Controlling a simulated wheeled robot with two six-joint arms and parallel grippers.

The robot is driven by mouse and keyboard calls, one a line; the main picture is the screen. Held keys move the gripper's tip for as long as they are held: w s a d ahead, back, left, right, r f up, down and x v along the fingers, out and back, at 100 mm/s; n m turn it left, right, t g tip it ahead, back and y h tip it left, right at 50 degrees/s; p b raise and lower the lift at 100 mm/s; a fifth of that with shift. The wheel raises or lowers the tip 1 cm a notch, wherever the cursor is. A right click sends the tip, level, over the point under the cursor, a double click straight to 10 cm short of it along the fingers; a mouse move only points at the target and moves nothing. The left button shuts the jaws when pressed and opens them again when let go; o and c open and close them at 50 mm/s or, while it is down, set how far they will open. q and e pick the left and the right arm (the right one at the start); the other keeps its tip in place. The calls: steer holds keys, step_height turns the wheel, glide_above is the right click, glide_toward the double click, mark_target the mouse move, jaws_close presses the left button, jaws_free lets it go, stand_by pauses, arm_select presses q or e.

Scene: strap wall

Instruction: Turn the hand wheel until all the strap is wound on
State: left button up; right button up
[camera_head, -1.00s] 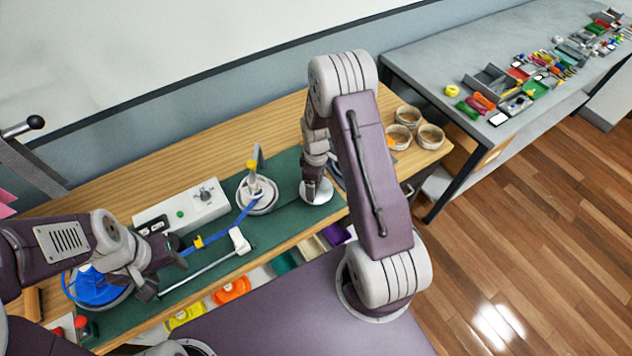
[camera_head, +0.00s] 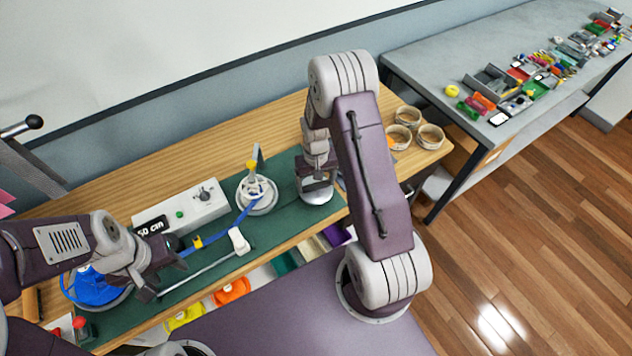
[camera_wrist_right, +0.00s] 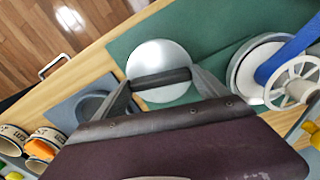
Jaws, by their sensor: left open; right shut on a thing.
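The strap comes from a blue roll (camera_head: 92,290) at the left. My left gripper (camera_head: 165,268) is open near the roll.
A white box (camera_head: 190,212) with a knob and a display reading 50 cm stands behind the strap. A yellow clip (camera_head: 197,242) and a white block (camera_head: 238,240) on a rod lie along the strap's path. Several round tins (camera_head: 400,137) stand at the bench's right end.

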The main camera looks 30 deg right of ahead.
steer(key=m, duration=2.3)
steer(key=shift+m, duration=0.3)
steer(key=m, duration=0.3)
steer(key=shift+m, duration=1.9)
steer(key=shift+m, duration=0.3)
